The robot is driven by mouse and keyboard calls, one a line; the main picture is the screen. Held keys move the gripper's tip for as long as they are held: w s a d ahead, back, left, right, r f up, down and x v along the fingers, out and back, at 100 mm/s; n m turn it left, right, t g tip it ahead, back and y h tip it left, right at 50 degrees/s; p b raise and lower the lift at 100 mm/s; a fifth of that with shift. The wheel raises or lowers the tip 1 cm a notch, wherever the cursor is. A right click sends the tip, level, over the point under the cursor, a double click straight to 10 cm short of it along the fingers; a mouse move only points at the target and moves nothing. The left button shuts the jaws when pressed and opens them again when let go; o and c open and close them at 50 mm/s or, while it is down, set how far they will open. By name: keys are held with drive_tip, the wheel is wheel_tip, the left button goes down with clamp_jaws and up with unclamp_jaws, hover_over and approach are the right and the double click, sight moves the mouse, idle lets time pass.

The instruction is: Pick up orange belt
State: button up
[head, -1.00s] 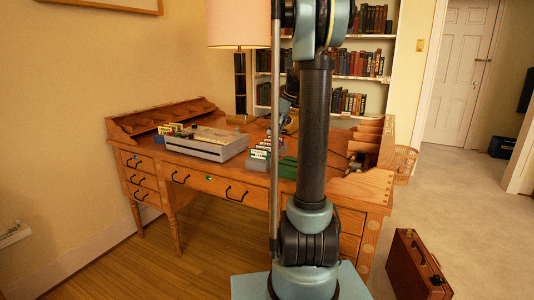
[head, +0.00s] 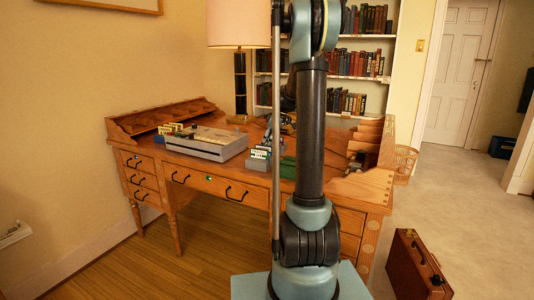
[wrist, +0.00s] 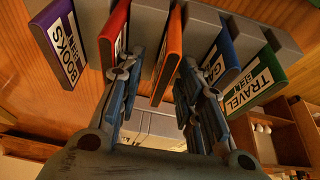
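An orange upright slab (wrist: 168,55), seen edge-on, stands in a grey slotted holder (wrist: 199,35) in the wrist view. It is the only orange item there, and I cannot make out a belt shape. My gripper (wrist: 158,88) is open, its blue-grey fingers on either side of the orange slab, with gaps. The left finger is close to a red slab (wrist: 114,32), the right finger close to a blue one (wrist: 219,58); touching cannot be told. In the head view my gripper (head: 287,123) is partly hidden behind my arm, low over the desk.
A purple slab (wrist: 59,45) labelled BOOKS and a green one (wrist: 258,82) labelled TRAVEL stand in the same row. The wooden desk (head: 150,145) also bears a grey box (head: 205,147) and a lamp (head: 239,85). A brown case (head: 416,268) stands on the floor.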

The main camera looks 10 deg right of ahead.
drive_tip(key=shift+c, duration=0.5)
clamp_jaws()
